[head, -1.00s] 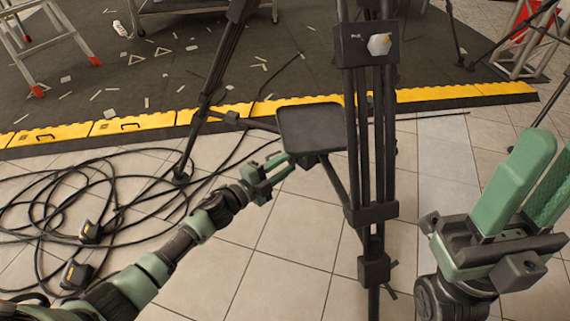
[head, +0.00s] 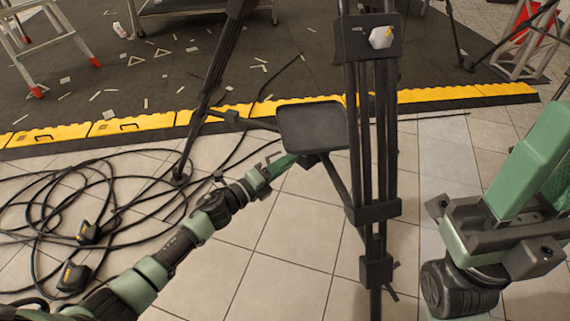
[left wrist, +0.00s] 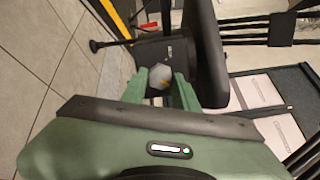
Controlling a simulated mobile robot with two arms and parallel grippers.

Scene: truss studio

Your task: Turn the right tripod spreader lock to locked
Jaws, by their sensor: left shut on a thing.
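The spreader lock is a pale grey faceted knob (left wrist: 160,76) with a yellow mark, on a dark block (left wrist: 150,52) in the left wrist view. My left gripper (left wrist: 161,84) has one finger on each side of it and is shut on it. In the head view my left gripper (head: 284,163) reaches the tripod (head: 374,120) just under its dark square tray (head: 312,127); the held knob is hidden there.
A similar pale knob (head: 381,38) sits on the tripod's upper block. Looped black cables (head: 70,210) lie on the tiles at left. A yellow-edged mat (head: 140,125) with scattered scraps lies behind. Tiled floor (head: 280,240) before the tripod is clear.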

